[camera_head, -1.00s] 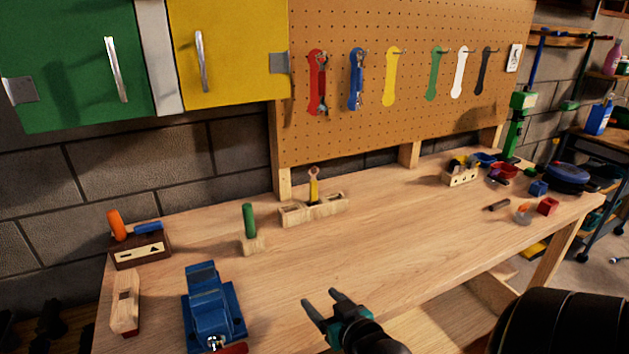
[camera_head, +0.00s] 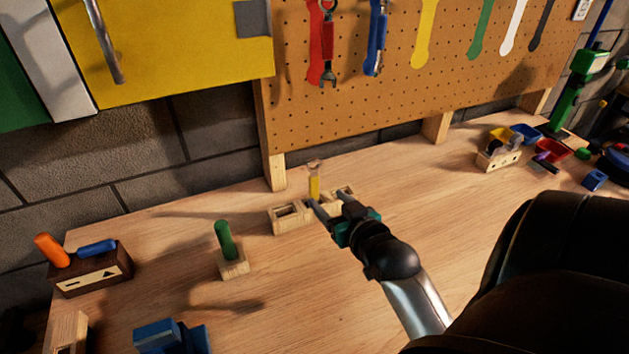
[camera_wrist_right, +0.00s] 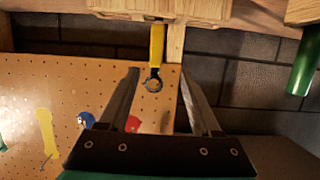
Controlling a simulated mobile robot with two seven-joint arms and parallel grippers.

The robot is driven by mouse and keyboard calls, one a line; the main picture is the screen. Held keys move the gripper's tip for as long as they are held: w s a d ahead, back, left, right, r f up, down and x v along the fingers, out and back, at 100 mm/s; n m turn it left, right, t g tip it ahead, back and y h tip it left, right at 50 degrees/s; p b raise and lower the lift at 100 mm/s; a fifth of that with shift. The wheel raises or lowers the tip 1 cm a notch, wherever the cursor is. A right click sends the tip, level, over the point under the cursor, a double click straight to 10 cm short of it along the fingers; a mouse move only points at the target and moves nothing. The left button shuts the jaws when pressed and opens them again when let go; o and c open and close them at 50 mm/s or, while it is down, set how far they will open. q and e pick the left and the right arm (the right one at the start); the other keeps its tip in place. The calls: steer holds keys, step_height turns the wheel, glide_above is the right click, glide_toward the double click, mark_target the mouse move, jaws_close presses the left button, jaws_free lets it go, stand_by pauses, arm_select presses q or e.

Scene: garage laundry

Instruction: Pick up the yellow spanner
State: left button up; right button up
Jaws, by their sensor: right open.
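The yellow spanner (camera_head: 314,187) stands upright in a wooden holder (camera_head: 287,218) on the workbench, its metal ring end up. My right gripper (camera_head: 328,199) is open and in front of the holder, its fingertips overlapping the holder and the spanner's lower part in the head view. In the right wrist view the picture is upside down; the spanner (camera_wrist_right: 156,48) shows between the open fingers (camera_wrist_right: 159,70), with the holder (camera_wrist_right: 165,9) at the top. I cannot tell that either finger touches it. My left gripper is not in view.
A green-handled tool (camera_head: 225,240) in a wooden block stands left of the holder. A dark box (camera_head: 95,270) with orange and blue handles is further left, a blue vise (camera_head: 170,338) at the front. Spanners hang on the pegboard (camera_head: 350,115) behind.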

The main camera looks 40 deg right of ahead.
mark_target(313, 185)
steer(key=b+x, duration=0.1)
steer(key=x, duration=0.6)
steer(key=shift+w+d+f, duration=0.1)
steer(key=shift+w, duration=0.25)
steer(key=shift+w+d+f, duration=0.2)
steer(key=shift+w+d, duration=0.05)
steer(key=shift+w, duration=0.3)
steer(key=x, duration=0.3)
steer(key=shift+s+d+f+b, duration=0.1)
steer(key=shift+d+f+b, duration=0.05)
steer(key=shift+d+b, duration=0.2)
steer(key=shift+w+d+f, duration=0.1)
steer(key=shift+w+f, duration=0.1)
steer(key=shift+w, duration=0.45)
jaws_close()
